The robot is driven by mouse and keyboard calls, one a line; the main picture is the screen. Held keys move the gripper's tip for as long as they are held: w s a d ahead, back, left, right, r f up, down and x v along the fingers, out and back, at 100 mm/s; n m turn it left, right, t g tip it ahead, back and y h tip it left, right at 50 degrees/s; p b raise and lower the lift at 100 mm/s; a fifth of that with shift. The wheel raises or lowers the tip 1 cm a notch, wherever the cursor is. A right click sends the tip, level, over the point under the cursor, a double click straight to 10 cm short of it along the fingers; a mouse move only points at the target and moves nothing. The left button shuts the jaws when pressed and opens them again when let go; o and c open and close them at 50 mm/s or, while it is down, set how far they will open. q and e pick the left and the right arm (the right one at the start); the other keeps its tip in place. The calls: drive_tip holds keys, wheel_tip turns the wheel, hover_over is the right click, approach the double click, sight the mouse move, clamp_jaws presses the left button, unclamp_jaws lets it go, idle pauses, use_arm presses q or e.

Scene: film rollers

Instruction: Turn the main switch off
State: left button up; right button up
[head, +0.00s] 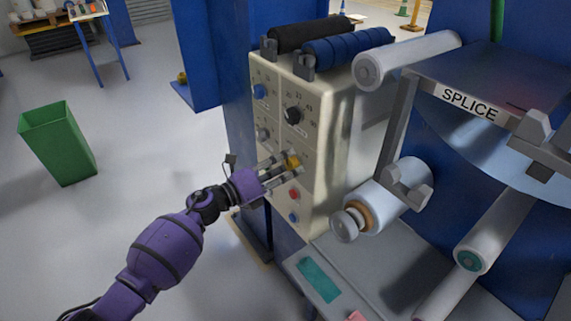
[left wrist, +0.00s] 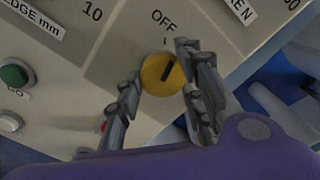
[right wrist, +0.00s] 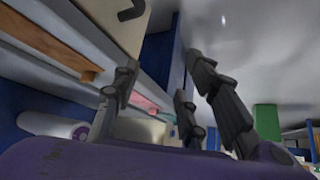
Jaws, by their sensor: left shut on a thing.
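The main switch is a yellow round knob (head: 293,161) on the cream control panel. In the left wrist view the yellow knob (left wrist: 154,76) carries a black bar, tilted, with the word OFF and a short tick above it. My left gripper (head: 280,168) reaches the panel from the left and is shut on the knob. Its fingers (left wrist: 157,78) stand at the knob's two sides in the left wrist view. My right gripper (right wrist: 163,85) shows only in the right wrist view, its fingers apart with nothing held between them.
Blue and black knobs sit higher on the panel (head: 325,130), and a red button (head: 294,194) and a blue button (head: 293,217) lie below. White rollers (head: 410,57) and the SPLICE table (head: 470,75) stand to the right. A green bin (head: 58,145) stands on open floor at left.

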use_arm(q)
drive_tip(key=n, duration=0.2)
drive_tip(key=n+p, duration=0.1)
drive_tip(key=shift+s+f+n, duration=0.1)
drive_tip(key=shift+f+n, duration=0.15)
drive_tip(key=shift+n, duration=0.45)
drive_tip(key=shift+s+f, duration=0.1)
drive_tip(key=shift+f, duration=0.1)
drive_tip(key=shift+c, duration=0.2)
drive_tip(key=o, duration=1.1)
drive_tip(key=shift+r, duration=0.15)
drive_tip(key=shift+a+r, duration=0.1)
drive_tip(key=v, duration=1.1)
drive_tip(key=shift+s+a, duration=0.25)
drive_tip(key=shift+a, duration=0.05)
